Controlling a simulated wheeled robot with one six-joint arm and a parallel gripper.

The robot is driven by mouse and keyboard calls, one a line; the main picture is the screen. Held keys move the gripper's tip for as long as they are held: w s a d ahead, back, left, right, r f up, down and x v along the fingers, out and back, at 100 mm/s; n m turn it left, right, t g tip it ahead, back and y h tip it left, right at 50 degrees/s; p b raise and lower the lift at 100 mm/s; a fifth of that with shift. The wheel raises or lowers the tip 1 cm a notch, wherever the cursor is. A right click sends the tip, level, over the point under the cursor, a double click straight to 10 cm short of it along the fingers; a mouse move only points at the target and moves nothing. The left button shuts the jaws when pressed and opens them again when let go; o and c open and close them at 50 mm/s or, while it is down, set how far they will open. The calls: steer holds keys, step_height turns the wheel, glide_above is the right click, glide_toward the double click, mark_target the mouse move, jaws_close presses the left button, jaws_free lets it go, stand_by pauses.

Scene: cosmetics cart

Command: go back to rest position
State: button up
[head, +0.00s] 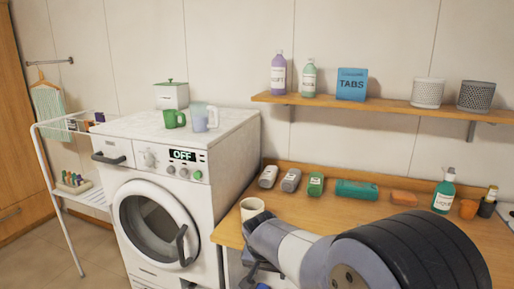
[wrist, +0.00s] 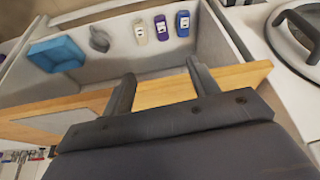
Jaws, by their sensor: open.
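My gripper (wrist: 160,82) is open in the wrist view, with its two dark fingers apart and nothing between them. The fingers reach over a wooden edge (wrist: 230,80) beside an open white compartment (wrist: 120,72). In the head view my gripper (head: 254,262) is low at the front left of the wooden counter (head: 290,215), partly hidden by my arm.
The compartment holds a blue box (wrist: 56,52), a grey item (wrist: 99,39) and three small bottles (wrist: 162,27). The washing machine (head: 155,225) stands left of the counter. Several containers, including a teal one (head: 357,190), line the counter's back. A shelf (head: 385,108) hangs above.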

steer(key=shift+n, duration=0.3)
steer(key=shift+d+f+b, duration=0.25)
steer(key=shift+f+b, duration=0.3)
steer(key=shift+f, duration=0.3)
steer(key=shift+d+f+b, duration=0.25)
steer(key=shift+f+b, duration=0.35)
steer(key=shift+f, duration=0.3)
steer(key=shift+d+f+b, duration=0.25)
steer(key=shift+f+b, duration=0.3)
steer(key=shift+f, duration=0.3)
steer(key=shift+s, duration=0.1)
